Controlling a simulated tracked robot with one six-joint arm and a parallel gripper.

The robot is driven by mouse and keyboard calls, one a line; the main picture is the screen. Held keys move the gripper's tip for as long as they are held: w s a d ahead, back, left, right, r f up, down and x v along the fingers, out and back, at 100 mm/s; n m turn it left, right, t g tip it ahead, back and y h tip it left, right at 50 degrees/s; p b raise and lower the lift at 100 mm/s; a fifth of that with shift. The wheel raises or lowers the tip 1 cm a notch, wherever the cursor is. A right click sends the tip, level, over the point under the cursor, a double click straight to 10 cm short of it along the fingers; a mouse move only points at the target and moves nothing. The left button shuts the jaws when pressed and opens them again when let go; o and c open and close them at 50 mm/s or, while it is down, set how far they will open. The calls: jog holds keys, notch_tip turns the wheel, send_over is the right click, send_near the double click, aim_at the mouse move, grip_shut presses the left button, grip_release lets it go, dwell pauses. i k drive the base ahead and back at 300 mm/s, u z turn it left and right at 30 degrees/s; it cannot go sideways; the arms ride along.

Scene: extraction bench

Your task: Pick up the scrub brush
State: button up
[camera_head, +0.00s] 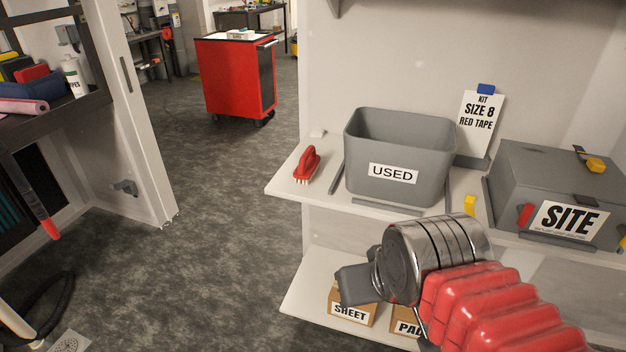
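The scrub brush (307,164) has a red handle and pale bristles. It rests on the white shelf near its left end, left of the grey bin marked USED. My gripper (352,285) is in the lower middle of the view, at the end of my arm with its metal wrist and red sleeve. It is below and to the right of the brush, apart from it, in front of the lower shelf. Its fingers show only as a dark grey block, so whether they are open or shut cannot be made out.
The grey USED bin (440,160) stands right of the brush, with a dark strip (337,177) between them. A grey SITE box (545,170) is at right. Cardboard boxes (350,310) sit on the lower shelf. The floor (200,230) to the left is open.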

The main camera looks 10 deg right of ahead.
aim_at(308, 166)
jog(key=k, duration=0.6)
jog(key=u, duration=0.75)
jog(key=i, duration=2.15)
jog(key=z, duration=0.6)
